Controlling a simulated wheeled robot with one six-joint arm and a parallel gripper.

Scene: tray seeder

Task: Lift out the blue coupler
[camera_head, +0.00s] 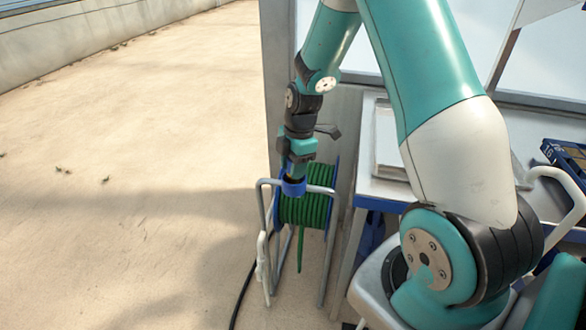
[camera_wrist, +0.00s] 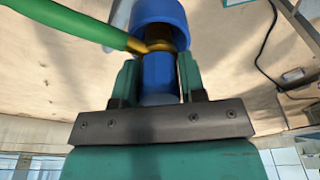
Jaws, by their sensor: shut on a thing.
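The blue coupler (camera_wrist: 160,76) sits between the two green fingers of my gripper (camera_wrist: 156,82) in the wrist view. My gripper is shut on it. A wider blue collar is at its far end, with a brass-coloured ring below the collar. A green hose (camera_wrist: 75,22) meets the coupler at the ring from the left. In the head view, the coupler (camera_head: 293,187) shows as a blue piece under my gripper (camera_head: 297,172), in front of the green hose reel (camera_head: 306,211). I cannot tell whether the coupler touches the reel.
The reel stands in a grey tube frame (camera_head: 329,252) on the sandy floor. A workbench (camera_head: 378,192) with a shallow metal tray (camera_head: 388,140) stands close on the right. A black cable (camera_head: 240,295) runs along the floor. The floor at left is open.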

